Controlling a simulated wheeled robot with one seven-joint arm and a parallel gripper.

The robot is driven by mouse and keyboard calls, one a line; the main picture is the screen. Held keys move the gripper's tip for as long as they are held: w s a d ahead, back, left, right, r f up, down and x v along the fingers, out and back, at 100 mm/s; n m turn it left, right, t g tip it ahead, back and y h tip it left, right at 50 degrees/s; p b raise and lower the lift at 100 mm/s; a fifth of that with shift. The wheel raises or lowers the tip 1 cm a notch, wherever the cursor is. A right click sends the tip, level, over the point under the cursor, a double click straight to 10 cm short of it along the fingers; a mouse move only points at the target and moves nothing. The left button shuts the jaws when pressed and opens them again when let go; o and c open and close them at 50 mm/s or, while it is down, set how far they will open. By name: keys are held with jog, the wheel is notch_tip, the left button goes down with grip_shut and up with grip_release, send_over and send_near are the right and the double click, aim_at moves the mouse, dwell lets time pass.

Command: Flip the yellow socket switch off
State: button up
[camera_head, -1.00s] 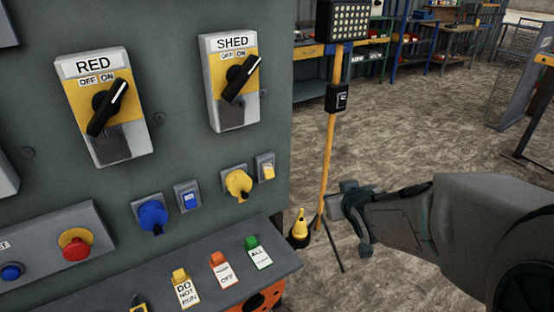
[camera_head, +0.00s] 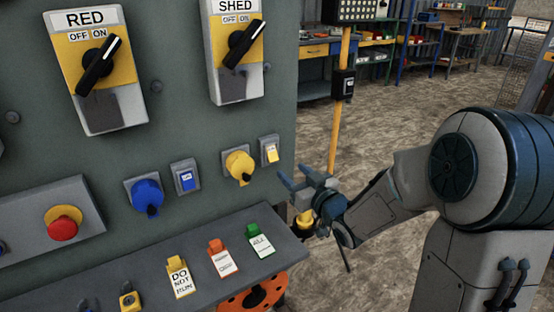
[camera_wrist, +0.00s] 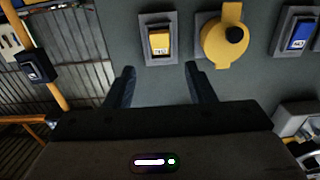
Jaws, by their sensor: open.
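The yellow socket switch (camera_head: 271,153) is a small yellow rocker in a grey plate at the right end of the grey panel. In the wrist view, the yellow switch (camera_wrist: 159,41) sits ahead of the fingers, roughly centred between them. Just beside it is the round yellow socket (camera_head: 239,165) with a dark knob, also seen in the wrist view (camera_wrist: 222,41). My gripper (camera_head: 295,178) is open and empty, just to the lower right of the switch and apart from it. In the wrist view, my gripper's two fingers (camera_wrist: 159,84) point toward the panel.
A blue socket (camera_head: 147,194) and blue switch (camera_head: 186,178) lie to the left. A sloped shelf (camera_head: 212,232) with coloured tags juts out below. RED (camera_head: 96,62) and SHED (camera_head: 240,45) rotary switches are above. A yellow light stand (camera_head: 339,125) stands behind my gripper.

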aim_at(273, 154)
jog(key=x, duration=0.8)
jog(key=shift+w+a, duration=0.3)
jog(key=c, duration=1)
